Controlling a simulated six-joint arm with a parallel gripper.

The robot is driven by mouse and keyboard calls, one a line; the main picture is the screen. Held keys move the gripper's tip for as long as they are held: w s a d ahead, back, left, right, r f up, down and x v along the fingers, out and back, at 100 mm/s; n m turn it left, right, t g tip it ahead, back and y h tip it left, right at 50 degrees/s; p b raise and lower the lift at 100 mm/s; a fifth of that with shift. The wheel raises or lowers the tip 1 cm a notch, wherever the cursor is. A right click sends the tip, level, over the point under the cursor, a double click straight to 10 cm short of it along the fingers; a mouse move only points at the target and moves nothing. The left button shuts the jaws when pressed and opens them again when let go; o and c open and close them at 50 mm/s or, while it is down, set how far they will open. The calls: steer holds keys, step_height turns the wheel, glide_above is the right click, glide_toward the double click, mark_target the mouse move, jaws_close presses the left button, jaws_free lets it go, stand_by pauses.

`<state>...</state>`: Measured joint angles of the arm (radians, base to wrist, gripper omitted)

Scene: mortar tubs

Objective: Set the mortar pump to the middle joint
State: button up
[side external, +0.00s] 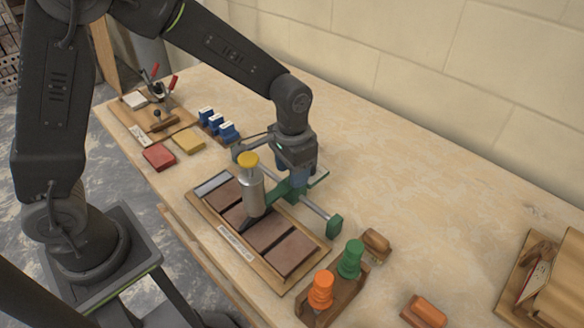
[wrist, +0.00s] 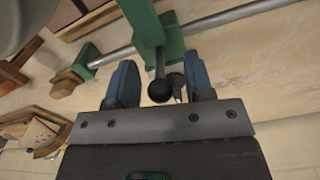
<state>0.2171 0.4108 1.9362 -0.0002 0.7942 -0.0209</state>
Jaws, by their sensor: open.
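The mortar pump (side external: 253,187) is a silver cylinder with a yellow cap and dark nozzle, upright on a green carriage (side external: 292,188) that rides a steel rod. Its nozzle points down near the middle joint of the brick tray (side external: 272,284); I cannot tell whether it is exactly over that joint. My gripper (side external: 293,178) is above the carriage, pointing down. In the wrist view, the blue fingers of my gripper (wrist: 160,82) are apart, with the carriage's black ball knob (wrist: 158,91) between them. Any contact with the knob is unclear.
Orange (side external: 321,290) and green (side external: 350,259) knobbed pieces stand in a wooden holder near the tray's right end. A green rod end block (side external: 334,226) stands beside the tray. Blue blocks (side external: 217,124), red (side external: 159,156) and yellow (side external: 188,142) pads lie left. Bench behind is clear.

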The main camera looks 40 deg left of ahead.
step_height(320, 180, up, 14)
stand_by(0.6)
steer(key=s+a+r+n+t, duration=0.1)
steer(key=s+a, duration=0.3)
steer(key=s, duration=0.5)
steer(key=s+a+r+n+t, duration=0.1)
steer(key=s+a+t, duration=0.3)
steer(key=s, duration=0.5)
steer(key=shift+a+r+t, duration=0.3)
